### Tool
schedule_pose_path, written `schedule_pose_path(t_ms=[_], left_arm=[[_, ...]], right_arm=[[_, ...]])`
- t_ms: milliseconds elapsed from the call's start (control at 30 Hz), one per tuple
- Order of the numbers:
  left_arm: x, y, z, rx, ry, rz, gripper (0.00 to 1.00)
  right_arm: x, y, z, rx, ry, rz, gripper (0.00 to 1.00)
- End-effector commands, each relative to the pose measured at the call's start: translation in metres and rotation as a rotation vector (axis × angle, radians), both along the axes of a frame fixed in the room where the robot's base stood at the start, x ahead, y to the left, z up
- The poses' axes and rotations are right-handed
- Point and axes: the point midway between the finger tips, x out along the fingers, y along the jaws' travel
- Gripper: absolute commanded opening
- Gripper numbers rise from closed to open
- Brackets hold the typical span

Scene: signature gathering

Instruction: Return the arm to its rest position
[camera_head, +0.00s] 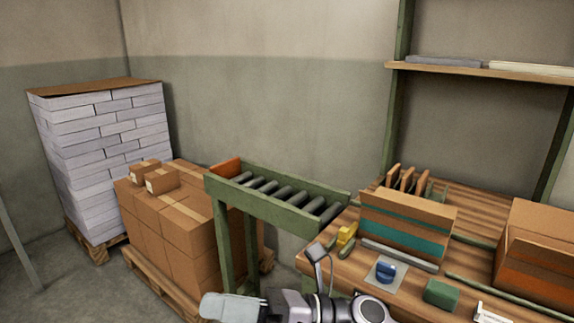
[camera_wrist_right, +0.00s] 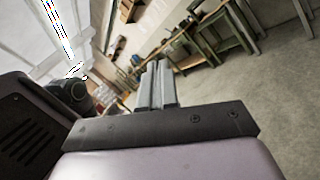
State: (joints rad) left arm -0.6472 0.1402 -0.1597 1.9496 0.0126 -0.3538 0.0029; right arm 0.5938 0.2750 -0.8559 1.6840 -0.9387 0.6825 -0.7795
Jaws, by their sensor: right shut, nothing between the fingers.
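My right arm (camera_head: 345,308) lies across the bottom edge of the head view, in front of the workbench (camera_head: 330,262). My right gripper (camera_head: 218,306) points left there, below the roller conveyor. In the right wrist view its two grey fingers (camera_wrist_right: 156,80) are together with nothing between them. The gripper touches nothing that I can see. My left gripper is in neither view.
The roller conveyor (camera_head: 262,208) meets the bench's left side. Stacked cartons (camera_head: 180,238) and a tall paper stack (camera_head: 100,150) stand left on pallets. The bench holds a teal-banded rack (camera_head: 405,227), a blue-knobbed item (camera_head: 386,272) and a green block (camera_head: 441,293). Open floor (camera_wrist_right: 255,100) shows in the wrist view.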

Motion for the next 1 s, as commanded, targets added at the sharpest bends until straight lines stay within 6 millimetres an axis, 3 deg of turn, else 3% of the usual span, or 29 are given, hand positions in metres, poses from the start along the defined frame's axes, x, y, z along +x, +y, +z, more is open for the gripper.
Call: schedule_pose_path(t_ms=[133, 267, 400, 533, 667, 800, 1000], left_arm=[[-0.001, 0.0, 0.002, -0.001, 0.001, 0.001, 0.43], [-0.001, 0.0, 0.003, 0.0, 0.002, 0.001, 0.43], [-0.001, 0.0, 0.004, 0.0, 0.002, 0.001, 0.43], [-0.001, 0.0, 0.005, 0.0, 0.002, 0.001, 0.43], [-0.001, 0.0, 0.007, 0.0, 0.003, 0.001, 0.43], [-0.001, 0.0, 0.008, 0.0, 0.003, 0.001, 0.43], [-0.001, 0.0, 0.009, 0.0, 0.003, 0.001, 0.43]], right_arm=[[0.02, -0.025, -0.007, 0.196, 0.391, -0.129, 0.0], [0.039, -0.058, -0.028, 0.361, 0.73, -0.24, 0.0], [0.053, -0.1, -0.07, 0.54, 1.093, -0.363, 0.0], [0.051, -0.142, -0.122, 0.713, 1.421, -0.48, 0.0], [0.033, -0.186, -0.182, 0.893, 1.735, -0.606, 0.0], [-0.008, -0.229, -0.246, 1.099, 2.043, -0.748, 0.0], [-0.071, -0.27, -0.306, 1.34, 2.334, -0.909, 0.0]])
